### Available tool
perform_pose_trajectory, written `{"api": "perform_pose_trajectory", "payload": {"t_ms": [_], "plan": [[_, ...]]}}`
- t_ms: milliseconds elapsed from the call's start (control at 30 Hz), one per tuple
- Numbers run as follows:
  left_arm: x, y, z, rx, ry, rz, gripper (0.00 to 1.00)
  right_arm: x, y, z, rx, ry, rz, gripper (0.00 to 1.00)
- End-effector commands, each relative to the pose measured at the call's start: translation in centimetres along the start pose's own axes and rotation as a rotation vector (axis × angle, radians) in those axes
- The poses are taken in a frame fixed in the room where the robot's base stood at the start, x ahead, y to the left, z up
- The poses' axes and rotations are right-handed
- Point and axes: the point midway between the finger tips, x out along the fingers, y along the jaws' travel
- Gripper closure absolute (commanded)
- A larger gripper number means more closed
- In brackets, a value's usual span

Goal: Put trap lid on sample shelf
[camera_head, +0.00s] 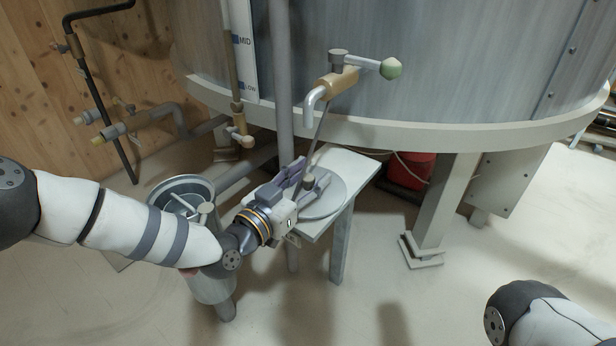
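The trap lid (332,201) is a round grey disc with a dark knob. It lies flat on the small pale sample shelf (357,168), near the shelf's left edge. My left gripper (307,176) is over the lid, with its fingers spread on either side of the knob. The fingers look open, and part of the lid is hidden beneath them. The trap (208,287) is a grey metal cylinder standing left of the shelf, with its round top partly behind my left arm. My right gripper is out of view; only part of my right arm shows at the lower right.
The large metal tank fills the back, with a valve (338,82) and green-knobbed handle above the shelf. A vertical pipe (283,85) stands just behind the gripper. A red bucket (411,171) sits under the tank. Floor in front is clear.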

Motion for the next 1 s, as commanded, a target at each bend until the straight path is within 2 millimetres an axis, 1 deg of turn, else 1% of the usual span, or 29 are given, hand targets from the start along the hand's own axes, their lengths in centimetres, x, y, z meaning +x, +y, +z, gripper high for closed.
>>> {"api": "perform_pose_trajectory", "payload": {"t_ms": [67, 133, 300, 400, 500, 600, 933, 967, 1000], "plan": [[0.0, 0.0, -0.2, 0.000, 0.001, 0.000, 0.59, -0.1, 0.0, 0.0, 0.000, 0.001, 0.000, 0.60], [-0.7, -0.1, -0.5, 0.000, -0.001, 0.000, 0.59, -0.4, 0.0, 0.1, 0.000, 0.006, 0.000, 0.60], [-4.4, -0.1, -0.6, 0.001, 0.000, 0.000, 0.59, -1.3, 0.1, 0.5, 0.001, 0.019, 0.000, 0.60], [-6.2, 0.0, -0.5, 0.000, 0.000, 0.000, 0.59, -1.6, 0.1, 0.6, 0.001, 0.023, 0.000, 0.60], [-7.2, 0.0, -0.4, -0.001, 0.000, 0.001, 0.59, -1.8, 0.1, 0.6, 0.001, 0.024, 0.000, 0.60], [-7.5, 0.0, -0.3, -0.001, 0.001, 0.000, 0.59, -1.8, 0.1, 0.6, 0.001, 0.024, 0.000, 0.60], [-7.5, 0.0, -0.3, 0.000, 0.000, 0.000, 0.59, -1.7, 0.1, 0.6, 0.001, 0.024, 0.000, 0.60], [-7.5, 0.0, -0.4, 0.000, 0.001, 0.000, 0.59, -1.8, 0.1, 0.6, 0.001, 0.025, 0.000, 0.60], [-7.5, 0.0, -1.0, 0.003, 0.004, 0.000, 0.59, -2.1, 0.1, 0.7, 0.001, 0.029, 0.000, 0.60]]}}
